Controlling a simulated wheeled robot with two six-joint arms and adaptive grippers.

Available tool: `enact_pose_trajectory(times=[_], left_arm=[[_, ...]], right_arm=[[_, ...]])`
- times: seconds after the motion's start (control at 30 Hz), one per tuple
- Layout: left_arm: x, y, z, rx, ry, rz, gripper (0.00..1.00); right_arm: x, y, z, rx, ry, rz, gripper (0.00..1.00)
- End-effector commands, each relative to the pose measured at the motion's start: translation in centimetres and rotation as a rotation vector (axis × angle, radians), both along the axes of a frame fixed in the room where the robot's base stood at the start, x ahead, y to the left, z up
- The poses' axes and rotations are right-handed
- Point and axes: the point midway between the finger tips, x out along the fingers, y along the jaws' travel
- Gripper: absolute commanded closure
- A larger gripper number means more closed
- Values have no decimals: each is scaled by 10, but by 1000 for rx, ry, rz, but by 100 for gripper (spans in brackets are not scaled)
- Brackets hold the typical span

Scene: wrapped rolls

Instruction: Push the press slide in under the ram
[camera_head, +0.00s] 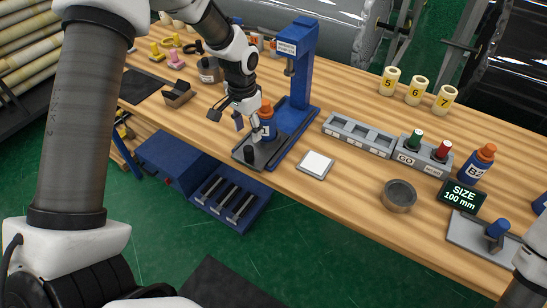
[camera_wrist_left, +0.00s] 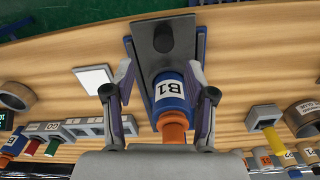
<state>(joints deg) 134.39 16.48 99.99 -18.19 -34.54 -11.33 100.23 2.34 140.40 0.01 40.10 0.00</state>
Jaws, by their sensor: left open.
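The blue press (camera_head: 307,70) stands on the bench with its ram (camera_head: 290,68) overhanging its base. The dark press slide (camera_head: 271,151) lies at the front of the base, out in front of the ram, with a black knob (camera_head: 249,154) at its near end. The blue bottle B1 (camera_head: 266,131) with an orange cap stands upright on the slide. My left gripper (camera_head: 247,128) is open at the bottle. In the left wrist view its fingers (camera_wrist_left: 160,75) are spread either side of the bottle (camera_wrist_left: 171,93), and the knob (camera_wrist_left: 163,38) lies beyond them.
A white square pad (camera_head: 315,164) and a grey rack (camera_head: 358,135) are right of the press.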

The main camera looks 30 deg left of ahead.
Motion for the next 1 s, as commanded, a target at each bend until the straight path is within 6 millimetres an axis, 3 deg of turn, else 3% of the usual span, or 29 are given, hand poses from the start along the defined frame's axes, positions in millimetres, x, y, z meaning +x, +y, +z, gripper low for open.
enact_pose_trajectory(times=[0.17, 0.5, 0.8, 0.83, 0.97, 1.0], left_arm=[[0, -7, -14, 23, 8, -23, 44], [0, -6, -73, 23, 7, -22, 44], [1, -6, -82, 22, 4, -21, 44], [1, -6, -82, 22, 4, -21, 48], [1, -6, -82, 22, 4, -21, 94], [1, -6, -82, 21, 5, -21, 100]], right_arm=[[1, 0, 0, 0, -2, 1, 60], [1, 0, 15, 0, -2, 1, 60], [1, 0, 15, 0, -1, 1, 60], [1, 0, 15, 0, -1, 1, 60], [0, 0, 15, 0, -1, 1, 60], [1, 0, 15, 0, -1, 1, 60]])
